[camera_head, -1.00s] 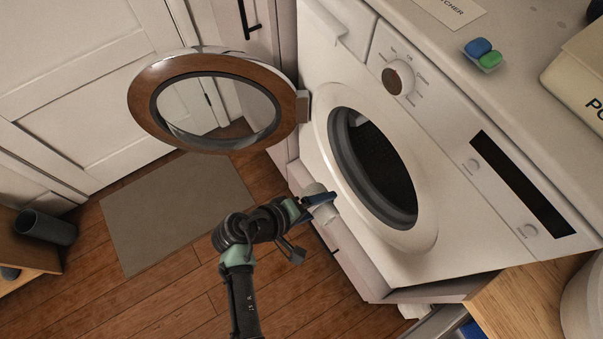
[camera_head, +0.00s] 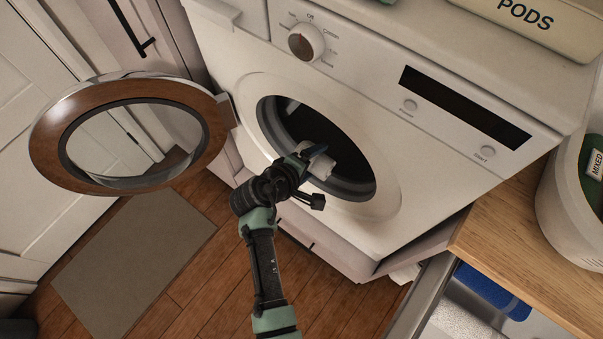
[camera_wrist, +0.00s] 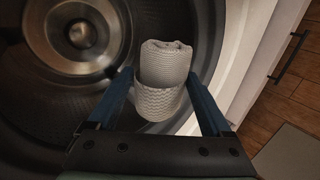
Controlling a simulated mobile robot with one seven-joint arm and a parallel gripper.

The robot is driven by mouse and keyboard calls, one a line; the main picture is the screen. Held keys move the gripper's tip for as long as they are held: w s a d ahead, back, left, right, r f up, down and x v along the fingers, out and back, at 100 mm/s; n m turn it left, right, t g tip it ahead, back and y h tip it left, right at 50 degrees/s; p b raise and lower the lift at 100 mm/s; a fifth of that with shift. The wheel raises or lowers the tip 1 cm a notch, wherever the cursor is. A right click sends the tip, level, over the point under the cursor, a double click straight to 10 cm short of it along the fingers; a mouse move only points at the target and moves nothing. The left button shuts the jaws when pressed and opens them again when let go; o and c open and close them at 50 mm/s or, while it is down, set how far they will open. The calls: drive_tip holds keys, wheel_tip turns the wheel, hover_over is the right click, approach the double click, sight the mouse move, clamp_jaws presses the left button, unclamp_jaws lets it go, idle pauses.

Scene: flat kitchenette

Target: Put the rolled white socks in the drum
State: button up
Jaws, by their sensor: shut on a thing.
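The rolled white socks (camera_wrist: 162,75) are held between the two blue fingers of my gripper (camera_wrist: 160,98) in the wrist view. In the head view the socks (camera_head: 320,167) show as a small white roll at my gripper (camera_head: 314,158), in front of the drum opening. The drum (camera_wrist: 55,95) fills the left of the wrist view, with a round metal hub at its back. The drum (camera_head: 312,128) is dark inside in the head view, and my gripper partly covers its lower rim. The washer door (camera_head: 48,140) stands wide open to the left.
The washer front (camera_head: 420,170) surrounds the opening. A wooden counter (camera_head: 520,240) with a white basket (camera_head: 565,225) is at the right. A grey mat (camera_head: 130,260) lies on the wooden floor. A pods box (camera_head: 540,25) stands on top.

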drive_tip(key=w+d+f+b, duration=0.4)
drive_tip(key=w+d+b, duration=0.7)
drive_tip(key=w, duration=0.5)
drive_tip(key=shift+d+b, duration=0.25)
drive_tip(key=shift+b, duration=0.6)
drive_tip(key=o, duration=1.1)
drive_tip(key=shift+s, duration=0.1)
